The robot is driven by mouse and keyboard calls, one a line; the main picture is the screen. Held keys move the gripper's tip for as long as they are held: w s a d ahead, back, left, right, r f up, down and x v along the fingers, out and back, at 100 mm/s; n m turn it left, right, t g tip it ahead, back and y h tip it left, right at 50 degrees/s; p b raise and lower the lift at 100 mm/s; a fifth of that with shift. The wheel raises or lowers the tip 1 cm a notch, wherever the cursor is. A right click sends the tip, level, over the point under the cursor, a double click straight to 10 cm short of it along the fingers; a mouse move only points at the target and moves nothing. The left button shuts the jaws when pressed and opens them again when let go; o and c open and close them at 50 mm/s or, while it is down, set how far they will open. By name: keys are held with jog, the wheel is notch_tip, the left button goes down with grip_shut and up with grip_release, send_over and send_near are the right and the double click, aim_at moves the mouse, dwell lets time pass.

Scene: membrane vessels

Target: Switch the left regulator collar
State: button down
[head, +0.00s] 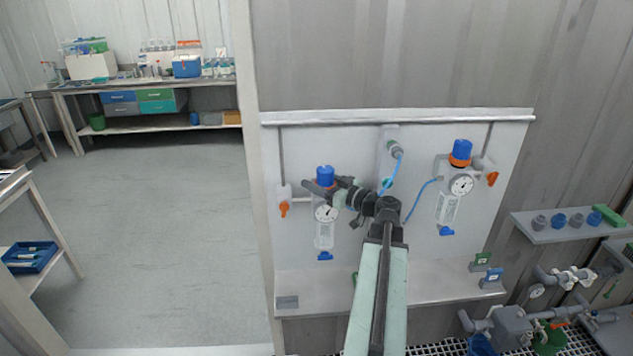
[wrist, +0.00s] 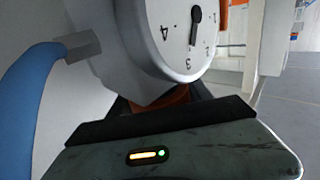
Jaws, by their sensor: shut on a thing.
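The left regulator (head: 325,176) has a blue cap on top, a round gauge (head: 325,213) and a clear bowl below, upright on the pale wall panel. My gripper (head: 325,190) reaches in from the right and is shut around the regulator just under the blue cap. Its jaws hide the collar in the head view. In the wrist view the orange collar (wrist: 165,97) shows as a thin strip behind the dark jaw pad (wrist: 160,121). The gauge face (wrist: 185,30) appears upside down above it.
The right regulator (head: 449,202), with its own blue cap and orange collar, stands to the right. Blue hoses (head: 416,197) run near my gripper. An orange-handled valve (head: 284,206) is close on the left. A ledge (head: 430,286) runs below the panel.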

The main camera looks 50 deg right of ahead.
aim_at(332, 183)
jog(key=shift+r+p, duration=0.75)
jog(key=shift+r, duration=0.1)
jog(key=shift+f, duration=0.1)
jog(key=shift+c, duration=2.2)
grip_release()
jog(key=shift+s, duration=0.1)
jog(key=s, duration=0.7)
jog(key=shift+s+d, duration=0.35)
